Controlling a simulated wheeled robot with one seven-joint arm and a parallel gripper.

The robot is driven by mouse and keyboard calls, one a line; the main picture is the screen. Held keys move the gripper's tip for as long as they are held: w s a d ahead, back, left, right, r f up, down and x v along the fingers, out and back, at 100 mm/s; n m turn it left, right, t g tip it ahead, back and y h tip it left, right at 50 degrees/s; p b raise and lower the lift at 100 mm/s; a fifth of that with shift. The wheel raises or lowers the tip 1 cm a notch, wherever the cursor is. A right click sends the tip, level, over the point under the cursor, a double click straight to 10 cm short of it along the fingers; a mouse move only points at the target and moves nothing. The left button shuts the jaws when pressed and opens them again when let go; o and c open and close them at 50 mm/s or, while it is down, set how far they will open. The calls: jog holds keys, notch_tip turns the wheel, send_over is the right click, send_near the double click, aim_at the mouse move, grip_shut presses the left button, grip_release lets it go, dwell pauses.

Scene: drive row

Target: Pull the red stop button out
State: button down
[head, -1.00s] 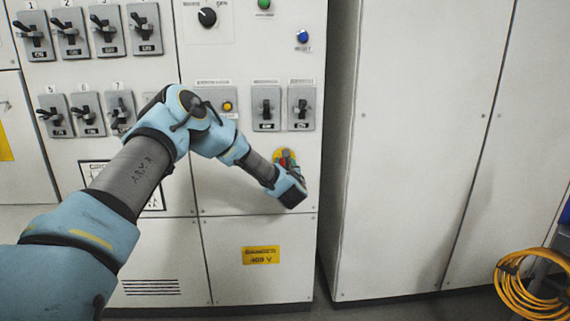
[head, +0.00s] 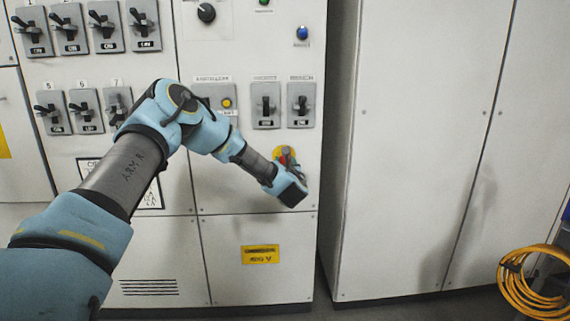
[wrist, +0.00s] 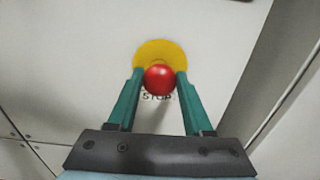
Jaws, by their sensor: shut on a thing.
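The red stop button (wrist: 159,80) is a round red knob in front of a yellow disc (wrist: 160,52) on the white cabinet panel. In the wrist view my gripper (wrist: 159,76) has its two green fingers on either side of the red knob, shut on it. In the head view my gripper (head: 287,166) is at the panel, and the yellow disc (head: 285,150) shows behind it. The red button is mostly hidden there by the gripper. A "STOP" label (wrist: 157,97) shows just below the knob in the wrist view.
Two grey switches (head: 265,106) sit above the button, with a yellow push button (head: 227,103) to their left. A blue button (head: 302,33) is higher up. A yellow warning plate (head: 261,254) is below. A tall cabinet (head: 420,150) stands right, and a coiled yellow hose (head: 525,290) at lower right.

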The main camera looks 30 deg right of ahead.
jog(key=shift+c, duration=1.6)
grip_release()
jog(key=shift+s, duration=0.1)
jog(key=b+v, duration=0.2)
jog(key=v, duration=0.9)
